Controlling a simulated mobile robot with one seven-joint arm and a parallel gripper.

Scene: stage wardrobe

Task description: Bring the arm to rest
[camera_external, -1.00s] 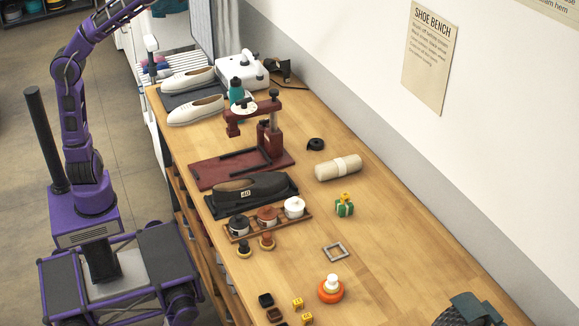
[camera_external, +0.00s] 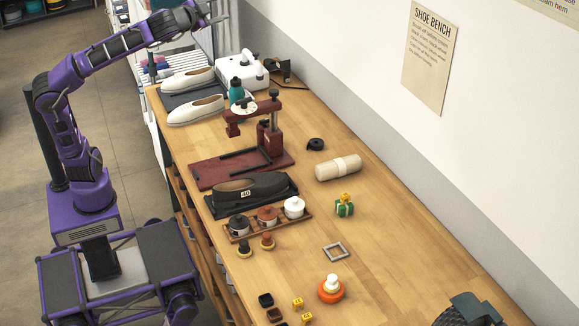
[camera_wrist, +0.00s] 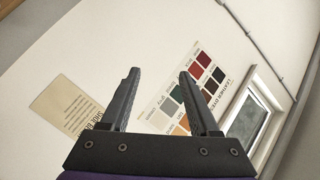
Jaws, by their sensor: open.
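My purple arm (camera_external: 70,125) rises from my base at the left of the outside view and reaches up and right. My gripper (camera_external: 222,12) is at the top of that view, raised well above the far end of the bench. In the wrist view my gripper (camera_wrist: 160,82) has its two dark fingers apart, with nothing between them.
The floor left of my base is clear.

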